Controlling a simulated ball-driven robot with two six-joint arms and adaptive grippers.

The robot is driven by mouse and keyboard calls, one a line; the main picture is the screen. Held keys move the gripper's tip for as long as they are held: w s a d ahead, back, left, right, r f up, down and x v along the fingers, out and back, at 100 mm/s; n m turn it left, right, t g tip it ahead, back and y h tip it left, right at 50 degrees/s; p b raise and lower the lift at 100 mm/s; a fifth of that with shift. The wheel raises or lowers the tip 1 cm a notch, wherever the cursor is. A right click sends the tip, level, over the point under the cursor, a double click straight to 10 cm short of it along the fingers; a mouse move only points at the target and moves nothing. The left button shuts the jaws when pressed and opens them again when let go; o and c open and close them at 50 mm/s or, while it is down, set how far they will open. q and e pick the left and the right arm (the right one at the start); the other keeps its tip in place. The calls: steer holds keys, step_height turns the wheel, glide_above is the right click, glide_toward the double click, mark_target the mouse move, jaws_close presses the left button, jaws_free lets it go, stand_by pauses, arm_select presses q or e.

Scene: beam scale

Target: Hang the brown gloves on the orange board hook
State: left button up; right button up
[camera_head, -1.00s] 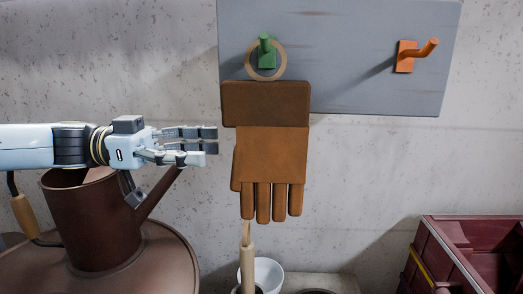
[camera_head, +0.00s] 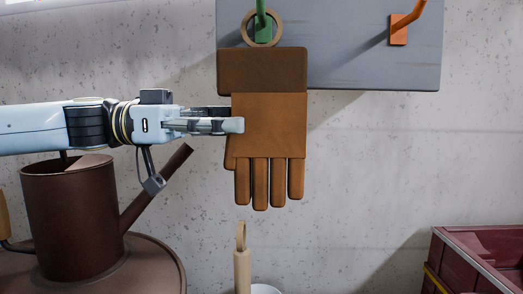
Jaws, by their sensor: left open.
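The brown gloves (camera_head: 268,122) hang flat, fingers down, with a darker cuff at the top. Their tan ring (camera_head: 249,32) is around the green hook (camera_head: 263,25) on the grey board (camera_head: 340,68). The orange hook (camera_head: 398,29) is at the board's right and is empty; its tip is cut off by the top of the view. My left gripper (camera_head: 233,118) is open at the gloves' left edge, just below the cuff. One finger shows in front of the gloves; the other passes out of sight behind their edge. My right gripper is not in view.
A brown watering can (camera_head: 72,220) stands on a round brown surface (camera_head: 150,262) below my left arm. A wooden handle (camera_head: 242,268) stands upright below the gloves. A dark red crate (camera_head: 482,245) is at lower right. The wall between gloves and crate is clear.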

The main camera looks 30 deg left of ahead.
mark_target(262, 124)
arm_select(q)
steer(key=b+x, duration=0.1)
steer(key=x, duration=0.2)
steer(key=shift+d+r+b, duration=0.15)
steer(key=shift+d+b, duration=0.05)
steer(key=shift+b, duration=0.1)
steer(key=shift+w+d, duration=0.3)
steer(key=shift+d, duration=0.15)
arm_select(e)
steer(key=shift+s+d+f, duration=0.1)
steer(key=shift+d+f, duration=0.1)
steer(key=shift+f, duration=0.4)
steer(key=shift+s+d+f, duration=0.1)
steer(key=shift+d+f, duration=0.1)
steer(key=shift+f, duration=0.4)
arm_select(q)
steer(key=shift+c, duration=0.4)
steer(key=c, duration=0.9)
jaws_close()
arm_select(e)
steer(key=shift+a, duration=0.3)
